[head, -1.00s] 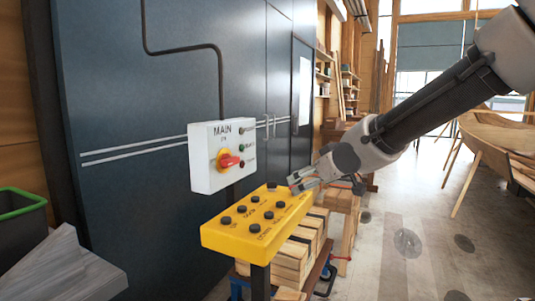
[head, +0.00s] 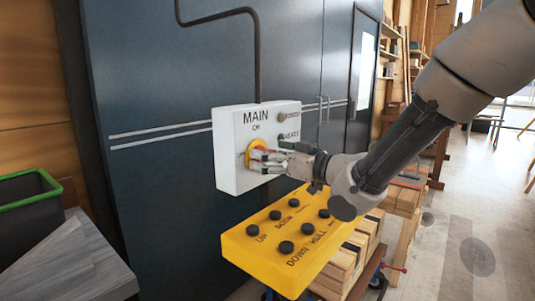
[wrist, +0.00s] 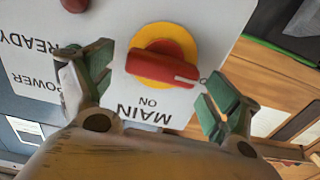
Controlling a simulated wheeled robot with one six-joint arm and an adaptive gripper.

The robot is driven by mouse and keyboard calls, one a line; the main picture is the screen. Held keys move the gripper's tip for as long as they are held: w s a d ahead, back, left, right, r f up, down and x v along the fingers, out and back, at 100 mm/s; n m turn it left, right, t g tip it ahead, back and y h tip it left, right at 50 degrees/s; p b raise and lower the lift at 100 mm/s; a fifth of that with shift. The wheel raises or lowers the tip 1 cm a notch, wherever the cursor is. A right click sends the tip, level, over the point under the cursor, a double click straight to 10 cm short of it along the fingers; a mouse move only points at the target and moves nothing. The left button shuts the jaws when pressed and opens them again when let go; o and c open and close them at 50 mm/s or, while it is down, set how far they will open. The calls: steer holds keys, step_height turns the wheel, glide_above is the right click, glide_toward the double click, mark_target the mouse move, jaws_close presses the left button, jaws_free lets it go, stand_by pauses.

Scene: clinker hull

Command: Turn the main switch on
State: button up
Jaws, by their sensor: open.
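The main switch (wrist: 163,67) is a red rotary handle on a yellow disc, under the words MAIN and ON on a white box (head: 236,181). In the wrist view the lettering is upside down. The handle lies crosswise there, its white mark toward the right end, not toward ON. My gripper (head: 263,158) is open in front of the switch. In the wrist view its two green-padded fingers (wrist: 152,84) stand apart on either side of the handle, which shows between them. I cannot tell whether they touch it. In the head view the fingers hide most of the handle.
A yellow button panel (head: 270,238) with several black buttons sits just below my gripper. A dark cabinet (head: 165,85) stands behind the box. Stacked timber (head: 345,262) is below right, and a green-rimmed bin (head: 30,200) is at left.

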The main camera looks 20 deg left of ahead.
steer(key=shift+x, duration=0.9)
steer(key=c, duration=1)
steer(key=shift+c, duration=0.2)
